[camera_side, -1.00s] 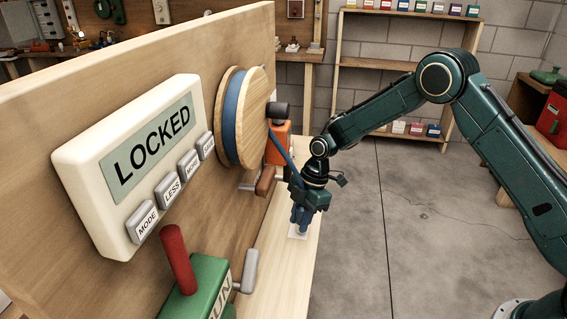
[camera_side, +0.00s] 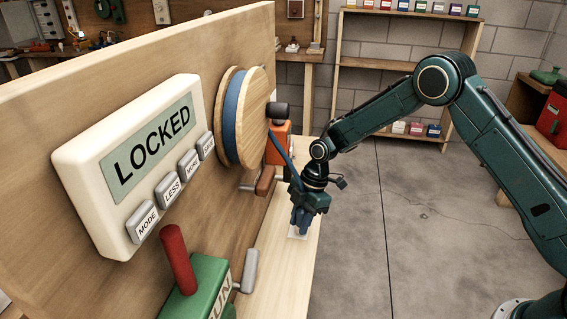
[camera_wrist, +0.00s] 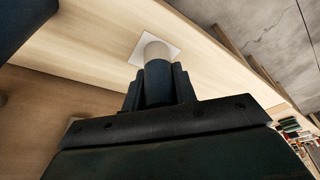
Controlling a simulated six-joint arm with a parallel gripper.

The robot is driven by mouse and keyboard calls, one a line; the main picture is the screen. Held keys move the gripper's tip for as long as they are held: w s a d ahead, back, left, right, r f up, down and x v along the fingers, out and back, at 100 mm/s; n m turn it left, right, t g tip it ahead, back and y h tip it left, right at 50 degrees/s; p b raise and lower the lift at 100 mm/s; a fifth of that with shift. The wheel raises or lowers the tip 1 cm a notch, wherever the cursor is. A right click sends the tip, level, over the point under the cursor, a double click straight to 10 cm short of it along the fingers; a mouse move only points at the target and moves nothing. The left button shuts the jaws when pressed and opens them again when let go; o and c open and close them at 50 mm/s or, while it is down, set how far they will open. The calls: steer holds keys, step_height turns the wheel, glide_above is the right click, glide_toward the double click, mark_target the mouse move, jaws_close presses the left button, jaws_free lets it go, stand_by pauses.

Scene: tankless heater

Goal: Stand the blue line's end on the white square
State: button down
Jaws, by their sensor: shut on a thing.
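The blue line (camera_side: 283,150) runs from the wooden reel (camera_side: 256,115) on the upright board down to my gripper (camera_side: 302,218). My gripper points down and is shut on the line's end. In the wrist view my gripper's fingers (camera_wrist: 160,88) close around the line's end, a dark cylinder with a pale tip (camera_wrist: 156,50). The white square (camera_side: 297,235) lies on the wooden bench ledge right under my gripper. In the wrist view the pale tip overlaps the white square (camera_wrist: 172,44). I cannot tell whether the tip touches it.
A panel reading LOCKED (camera_side: 150,145) with several buttons is on the board left of the reel. An orange part (camera_side: 278,145) sits behind the line. A green box with a red lever (camera_side: 178,260) stands at the front. The ledge (camera_side: 285,280) in front of the square is clear.

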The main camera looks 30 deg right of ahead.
steer(key=c, duration=1)
jaws_free()
steer(key=shift+c, duration=0.2)
steer(key=v, duration=1.3)
steer(key=shift+r, duration=0.35)
steer(key=shift+d, duration=0.15)
